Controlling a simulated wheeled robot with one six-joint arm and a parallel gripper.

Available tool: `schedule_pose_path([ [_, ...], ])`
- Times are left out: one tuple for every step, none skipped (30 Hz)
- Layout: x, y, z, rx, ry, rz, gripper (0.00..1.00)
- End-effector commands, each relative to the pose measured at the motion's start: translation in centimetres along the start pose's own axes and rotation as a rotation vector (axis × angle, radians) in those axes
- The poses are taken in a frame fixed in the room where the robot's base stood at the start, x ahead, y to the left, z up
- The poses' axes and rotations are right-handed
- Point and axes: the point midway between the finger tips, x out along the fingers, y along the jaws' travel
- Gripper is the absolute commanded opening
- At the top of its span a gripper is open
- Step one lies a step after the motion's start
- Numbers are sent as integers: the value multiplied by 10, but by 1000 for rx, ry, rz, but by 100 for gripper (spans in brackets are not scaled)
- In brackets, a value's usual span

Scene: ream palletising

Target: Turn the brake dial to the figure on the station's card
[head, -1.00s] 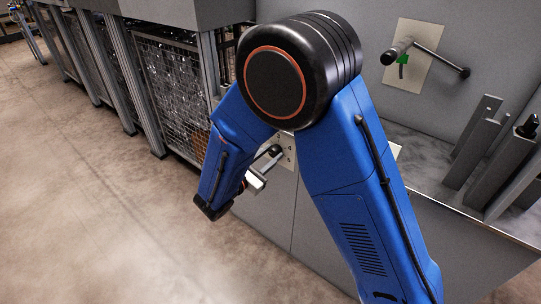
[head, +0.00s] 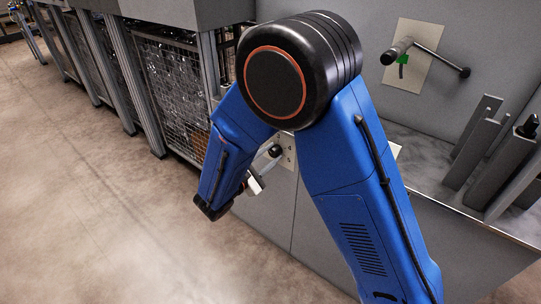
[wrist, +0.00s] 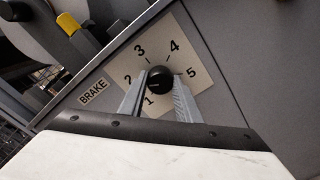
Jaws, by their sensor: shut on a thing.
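The brake dial is a black round knob (wrist: 159,78) on a pale plate (wrist: 202,72) with the figures 1 to 5 around it and the label BRAKE at its left. A small light mark shows on the knob's lower left side, seemingly towards 1 or 2; I cannot tell exactly. My gripper (wrist: 160,90) is shut on the knob, one grey finger on each side. In the head view the knob (head: 276,151) and plate (head: 289,151) show beside my forearm, which hides part of them. No readable figure on a card shows.
A lever (head: 436,58) on a pale plate with a green mark is on the upper panel. Grey upright plates (head: 478,135) stand on the bench at the right. A wire mesh cage (head: 174,90) stands at the left. The floor (head: 80,200) at the left is clear.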

Motion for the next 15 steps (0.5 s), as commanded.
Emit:
schedule_pose_path([
  [0, -1, 0, 0, 1, 0, 8],
  [0, -1, 0, 0, 1, 0, 8],
  [0, -1, 0, 0, 1, 0, 8],
  [0, -1, 0, 0, 1, 0, 8],
  [0, -1, 0, 0, 1, -1, 8],
  [0, -1, 0, 0, 1, -1, 8],
  [0, -1, 0, -1, 1, -1, 8],
  [-1, -1, 0, -1, 1, -1, 8],
  [-1, -1, 0, -1, 1, -1, 8],
  [-1, -1, 0, -1, 1, -1, 35],
  [-1, -1, 0, -1, 0, -1, 42],
  [0, -1, 0, -1, 0, -1, 49],
  [0, -1, 0, -1, 0, -1, 49],
  [0, -1, 0, -1, 0, -1, 49],
  [0, 0, 0, -1, 0, -1, 49],
])
